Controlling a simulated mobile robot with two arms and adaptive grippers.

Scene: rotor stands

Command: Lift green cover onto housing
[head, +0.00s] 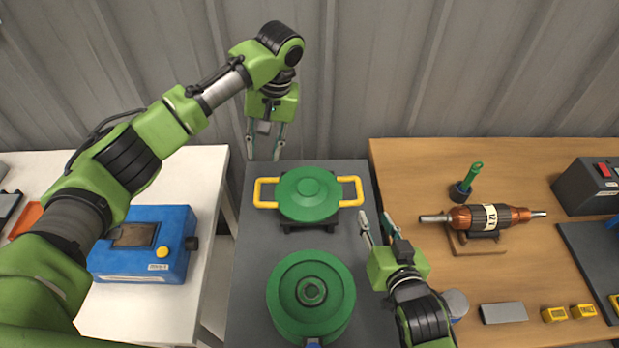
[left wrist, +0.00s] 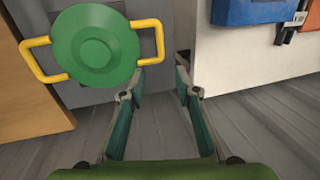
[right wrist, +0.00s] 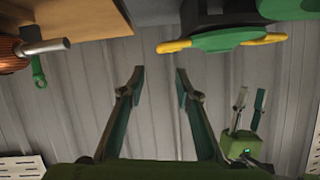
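The green cover (head: 309,195) is a round disc with a yellow handle on each side. It rests on a dark stand on the grey table. The green round housing (head: 311,297) stands nearer on the same table. My left gripper (head: 264,155) is open and empty beyond the cover's left handle; the cover (left wrist: 95,45) shows at the upper left in the left wrist view. My right gripper (head: 378,224) is open and empty, to the right of and a little nearer than the right handle. In the right wrist view the cover (right wrist: 222,38) is seen edge-on.
A blue device (head: 145,245) sits on the white table at left. On the wooden table at right are a copper rotor (head: 484,217) on a stand, a green-handled tool (head: 467,182), a grey block (head: 503,312) and small yellow blocks (head: 570,312). A corrugated wall stands behind.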

